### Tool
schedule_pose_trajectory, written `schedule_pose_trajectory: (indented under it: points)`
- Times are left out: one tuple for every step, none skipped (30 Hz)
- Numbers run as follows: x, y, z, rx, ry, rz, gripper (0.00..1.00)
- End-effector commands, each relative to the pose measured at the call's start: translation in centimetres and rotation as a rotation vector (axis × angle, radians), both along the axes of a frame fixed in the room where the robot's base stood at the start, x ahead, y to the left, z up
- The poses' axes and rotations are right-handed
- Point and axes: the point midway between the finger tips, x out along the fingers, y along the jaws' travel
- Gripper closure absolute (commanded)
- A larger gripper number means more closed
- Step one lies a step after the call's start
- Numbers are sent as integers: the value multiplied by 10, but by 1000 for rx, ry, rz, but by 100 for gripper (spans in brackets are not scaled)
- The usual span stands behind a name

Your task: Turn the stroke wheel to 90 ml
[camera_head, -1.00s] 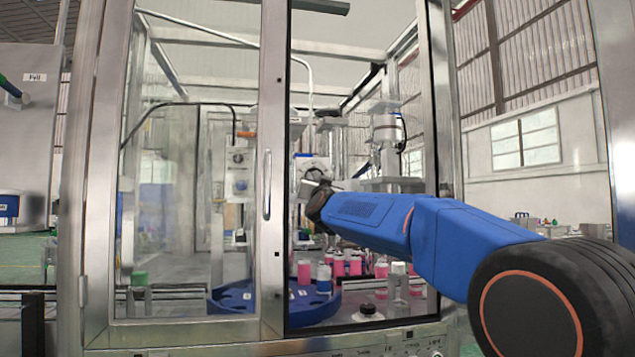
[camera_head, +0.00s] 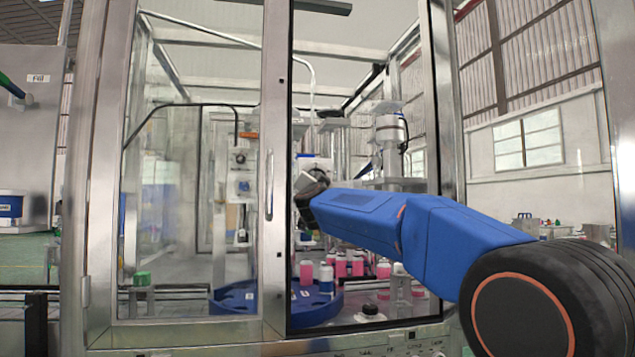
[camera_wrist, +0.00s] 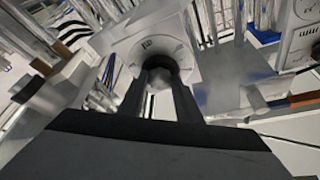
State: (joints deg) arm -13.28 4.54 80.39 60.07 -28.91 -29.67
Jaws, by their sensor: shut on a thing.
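The stroke wheel (camera_wrist: 152,64), a dark round knob, sits in front of a pale round dial plate with markings (camera_wrist: 150,42) in the wrist view. My gripper (camera_wrist: 163,78) is shut on the wheel, one dark finger on each side of it. The dial's figures are too small and blurred to read. In the head view my gripper (camera_head: 308,190) reaches through the open door of the cabinet to the dial, and my wrist hides most of the dial and the wheel.
The cabinet's steel door post (camera_head: 273,180) stands close on the left of my arm. Below is a blue turntable (camera_head: 235,299) with several white and pink containers near it. A metal column with a cylinder (camera_head: 389,135) stands to the right of the dial.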

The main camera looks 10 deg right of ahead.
Motion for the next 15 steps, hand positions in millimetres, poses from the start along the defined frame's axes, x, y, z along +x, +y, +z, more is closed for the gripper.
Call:
schedule_pose_trajectory:
  points:
    - [0,0,0,0,-1,-1,92]
    - [0,0,0,0,-1,-1,92]
    - [0,-1,0,-1,-1,-1,92]
    - [0,-1,0,-1,-1,-1,92]
    - [0,-1,1,-1,-1,-1,62]
    - [0,-1,1,-1,-1,-1,52]
    - [0,-1,1,-1,-1,-1,50]
    - [0,-1,1,-1,-1,-1,50]
    - [0,0,1,-1,-1,-1,50]
    - [0,0,1,-1,-1,-1,50]
    - [0,0,0,-1,-1,-1,50]
    - [0,0,0,-1,-1,-1,50]
    - [0,0,0,-1,-1,-1,50]
    - [0,0,0,-1,-1,-1,50]
    - [-1,0,0,-1,-1,-1,50]
